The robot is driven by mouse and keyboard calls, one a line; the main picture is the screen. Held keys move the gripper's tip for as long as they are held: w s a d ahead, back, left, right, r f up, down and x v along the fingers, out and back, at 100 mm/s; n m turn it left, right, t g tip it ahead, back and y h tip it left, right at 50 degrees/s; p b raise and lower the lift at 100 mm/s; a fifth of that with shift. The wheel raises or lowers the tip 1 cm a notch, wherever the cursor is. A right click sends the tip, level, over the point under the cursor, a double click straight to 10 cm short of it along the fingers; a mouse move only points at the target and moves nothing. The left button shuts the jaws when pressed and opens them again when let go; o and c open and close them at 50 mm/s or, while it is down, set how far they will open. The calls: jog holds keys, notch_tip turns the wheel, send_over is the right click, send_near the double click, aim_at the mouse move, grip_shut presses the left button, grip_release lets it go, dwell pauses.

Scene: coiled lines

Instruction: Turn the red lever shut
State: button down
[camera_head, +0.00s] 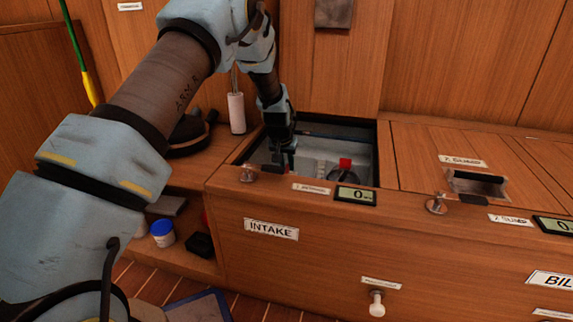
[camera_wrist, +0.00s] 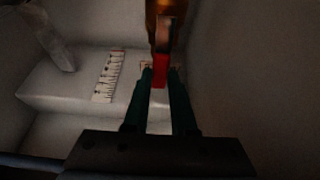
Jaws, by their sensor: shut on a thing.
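My gripper (camera_head: 284,158) reaches down into the open compartment (camera_head: 248,148) marked INTAKE, near its left side. In the wrist view my gripper (camera_wrist: 159,74) has its two dark fingers shut on the red lever (camera_wrist: 159,68). The lever joins an orange-brown metal body (camera_wrist: 164,20) above it in that picture. The fingers hide part of the lever, and its exact angle is hard to tell. In the head view the gripper hides the held lever. A separate red block (camera_head: 345,163) shows in the compartment, right of my gripper and apart from it.
A pale ledge (camera_wrist: 70,88) with a marked scale strip (camera_wrist: 108,76) lies left of the fingers; a grey wall stands right. A small display (camera_head: 355,196) sits on the front rim. A closed hatch (camera_head: 430,150) lies to the right. A blue-lidded jar (camera_head: 162,233) stands lower left.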

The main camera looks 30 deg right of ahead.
jog(key=shift+r+p, duration=0.1)
jog(key=shift+p, duration=0.25)
jog(key=shift+s+d+r+m+p, duration=0.1)
jog(key=shift+d+m+p, duration=0.05)
jog(key=shift+m+p, duration=0.3)
jog(key=m+p, duration=0.1)
jog(key=s+m+g+p, duration=0.1)
jog(key=p, duration=0.1)
jog(key=shift+d+m+h, duration=0.3)
jog(key=shift+m+h, duration=0.05)
jog(key=shift+h, duration=0.05)
jog(key=shift+s+d+m+g+h+p, duration=0.2)
jog(key=shift+s+m+g+p, duration=0.2)
jog(key=shift+m+p, duration=0.5)
jog(key=shift+s+d+m+g+h+p, duration=0.25)
jog(key=shift+s+m+p, duration=0.35)
jog(key=shift+m, duration=0.4)
jog(key=shift+f, duration=0.2)
jog(key=c, duration=0.7)
grip_release()
jog(key=shift+w+a, duration=0.1)
